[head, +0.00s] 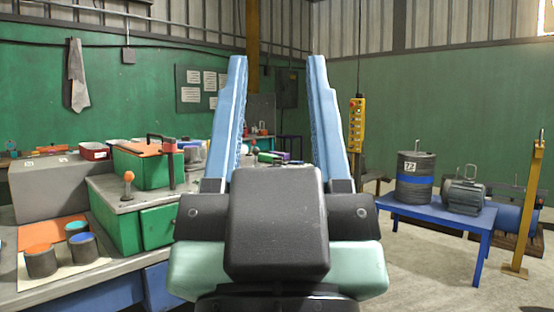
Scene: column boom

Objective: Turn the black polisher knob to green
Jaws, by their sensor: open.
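My gripper (277,62) fills the middle of the head view. Its two blue fingers point up and stand wide apart, with nothing between them. I cannot make out a black polisher knob or a green mark for it. A green machine (157,228) on the left bench has a grey top and an orange ball-ended lever (128,185). A green box with an orange top (140,165) and a dark upright handle sits behind it. My gripper is to the right of these and touches none of them. My gripper's body hides part of the room behind it.
On the right, a blue table (440,212) carries a drum (415,178) and a motor (464,195). A yellow pendant (356,125) hangs behind.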

